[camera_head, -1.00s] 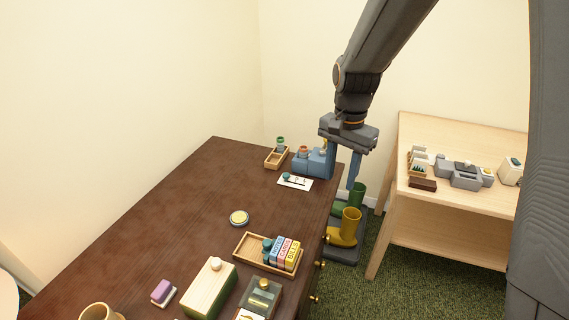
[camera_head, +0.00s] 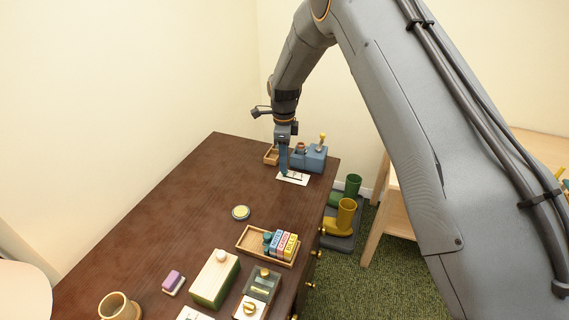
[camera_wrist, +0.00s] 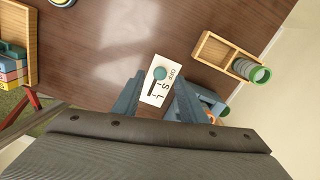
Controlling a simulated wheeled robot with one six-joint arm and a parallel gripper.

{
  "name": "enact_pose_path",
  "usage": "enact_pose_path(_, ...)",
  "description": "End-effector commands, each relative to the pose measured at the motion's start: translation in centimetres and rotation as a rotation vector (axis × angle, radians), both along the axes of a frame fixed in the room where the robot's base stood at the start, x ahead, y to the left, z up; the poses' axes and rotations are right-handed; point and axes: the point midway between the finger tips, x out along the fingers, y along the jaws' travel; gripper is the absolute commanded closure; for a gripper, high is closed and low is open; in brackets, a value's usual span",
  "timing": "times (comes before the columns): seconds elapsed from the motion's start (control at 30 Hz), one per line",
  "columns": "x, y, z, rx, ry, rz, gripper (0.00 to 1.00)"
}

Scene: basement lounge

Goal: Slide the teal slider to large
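The slider is a white plate (camera_wrist: 152,98) lying on the dark brown desk, with a dark slot and black markings that seem to read OFF, S and L. Its round teal knob (camera_wrist: 160,73) sits at the OFF end of the slot. In the head view the plate (camera_head: 299,180) shows near the desk's far right edge, and the knob is hidden behind my gripper (camera_head: 284,174). In the wrist view my gripper (camera_wrist: 159,77) is open, one finger on each side of the plate, with the knob between the tips. I cannot tell whether the fingers touch it.
A blue-grey box (camera_head: 315,156) with knobs stands close behind the plate. A small wooden tray (camera_wrist: 213,50) with a green-rimmed cylinder (camera_wrist: 252,70) is nearby. A wooden tray (camera_head: 246,242) of coloured boxes is nearer. The desk between is mostly clear, apart from a round yellow disc (camera_head: 241,212).

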Motion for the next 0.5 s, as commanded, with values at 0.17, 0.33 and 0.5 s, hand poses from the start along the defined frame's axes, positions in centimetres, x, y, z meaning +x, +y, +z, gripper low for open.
enact_pose_path(0.17, 0.0, 0.0, -2.1, 0.000, 0.000, 0.001, 0.62)
enact_pose_path(0.33, 0.0, 0.0, -3.0, 0.000, 0.000, 0.001, 0.62)
enact_pose_path(0.5, 0.0, 0.0, -3.1, 0.001, -0.001, 0.001, 0.62)
